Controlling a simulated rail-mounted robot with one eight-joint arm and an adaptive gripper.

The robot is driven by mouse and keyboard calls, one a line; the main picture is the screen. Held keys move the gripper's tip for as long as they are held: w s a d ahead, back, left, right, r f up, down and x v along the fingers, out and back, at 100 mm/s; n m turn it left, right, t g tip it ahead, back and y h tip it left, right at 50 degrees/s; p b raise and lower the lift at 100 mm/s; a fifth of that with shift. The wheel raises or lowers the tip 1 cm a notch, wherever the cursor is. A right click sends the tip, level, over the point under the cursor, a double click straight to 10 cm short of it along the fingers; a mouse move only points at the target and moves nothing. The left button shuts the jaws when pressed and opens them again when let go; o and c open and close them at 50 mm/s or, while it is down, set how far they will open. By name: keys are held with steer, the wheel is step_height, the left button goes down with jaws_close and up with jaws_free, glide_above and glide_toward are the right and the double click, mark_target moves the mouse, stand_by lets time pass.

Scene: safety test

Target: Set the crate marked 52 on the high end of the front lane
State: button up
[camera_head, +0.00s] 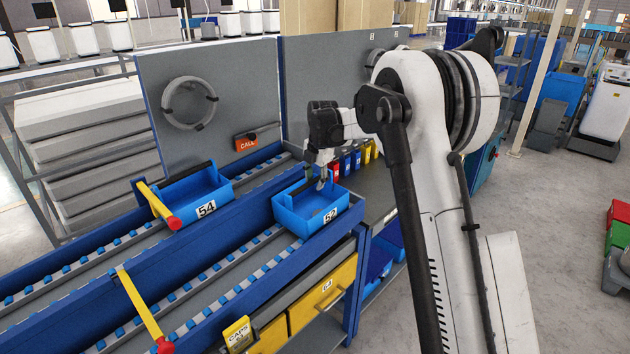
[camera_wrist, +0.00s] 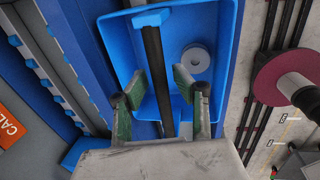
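The blue crate marked 52 (camera_head: 290,216) is at the right end of the front lane (camera_head: 215,292), beside the workbench. Whether it rests fully on the rollers is hard to tell. My gripper (camera_head: 322,182) is low over this crate. In the wrist view, the crate (camera_wrist: 222,20) has a dark bar handle (camera_wrist: 154,62) running across it. The gripper's green-padded fingers (camera_wrist: 160,84) stand apart, one each side of the handle, with gaps showing. A grey round part (camera_wrist: 196,58) lies inside the crate.
A similar bar (camera_head: 138,308) crosses the front lane lower left. Small coloured bins (camera_head: 347,163) stand behind the gripper. A grey panel (camera_head: 215,75) stands behind the lanes.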

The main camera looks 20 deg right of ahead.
steer(key=shift+r, duration=0.1)
steer(key=v, duration=1.1)
steer(key=s+a+r+m+t, duration=0.1)
steer(key=s+r+m, duration=0.6)
steer(key=s, duration=0.6)
steer(key=s+a+m+t+b, duration=0.1)
steer(key=s+m, duration=0.5)
steer(key=s, duration=0.6)
steer(key=s+f+m+t, duration=0.1)
steer(key=s+f+m, duration=0.2)
steer(key=s, duration=0.4)
steer(key=s+a+f+m+t+b, duration=0.1)
steer(key=s+f+m, duration=0.2)
steer(key=s, duration=0.4)
steer(key=s+f+m, duration=0.4)
steer(key=s+m, duration=0.1)
steer(key=s, duration=0.2)
steer(key=shift+t, duration=0.4)
steer(key=shift+a, duration=0.15)
